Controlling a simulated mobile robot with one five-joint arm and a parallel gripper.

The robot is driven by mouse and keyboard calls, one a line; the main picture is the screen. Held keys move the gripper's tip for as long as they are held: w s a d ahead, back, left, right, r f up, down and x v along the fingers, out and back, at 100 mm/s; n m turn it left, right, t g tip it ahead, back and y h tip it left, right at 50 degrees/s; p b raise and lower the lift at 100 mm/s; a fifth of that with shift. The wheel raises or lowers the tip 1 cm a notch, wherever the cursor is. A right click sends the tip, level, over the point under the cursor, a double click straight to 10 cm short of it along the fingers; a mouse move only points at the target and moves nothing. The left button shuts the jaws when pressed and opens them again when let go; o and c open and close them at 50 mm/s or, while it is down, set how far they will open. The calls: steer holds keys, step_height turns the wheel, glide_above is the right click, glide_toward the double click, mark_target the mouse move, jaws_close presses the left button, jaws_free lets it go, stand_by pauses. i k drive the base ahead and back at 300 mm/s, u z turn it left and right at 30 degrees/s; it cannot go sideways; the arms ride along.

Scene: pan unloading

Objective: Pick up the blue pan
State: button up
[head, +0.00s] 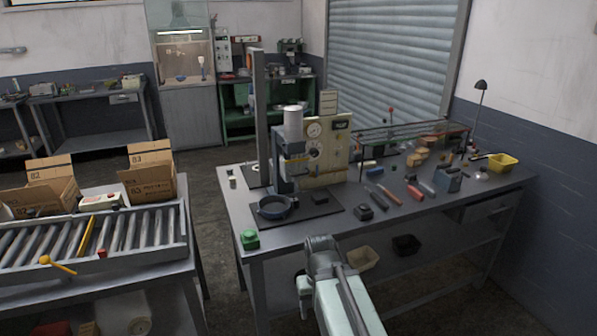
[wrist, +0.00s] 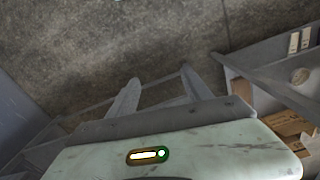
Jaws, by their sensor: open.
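A green object (head: 250,239) stands at the bench's front left corner. A dark block (head: 364,212) and several tools lie to the right of the mat. A tall grey column (head: 260,120) rises behind the pan. A roller conveyor (head: 140,235) with boxes is at left.

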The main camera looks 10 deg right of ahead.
mark_target(271, 206)
steer(key=k, duration=1.35)
steer(key=u, duration=0.25)
steer(key=i, duration=1.25)
steer(key=u, duration=0.7)
steer(key=i, duration=0.75)
steer(key=u, duration=0.4)
steer(key=k, duration=0.9)
steer(key=u, duration=0.2)
steer(key=i, duration=0.8)
steer(key=z, duration=0.2)
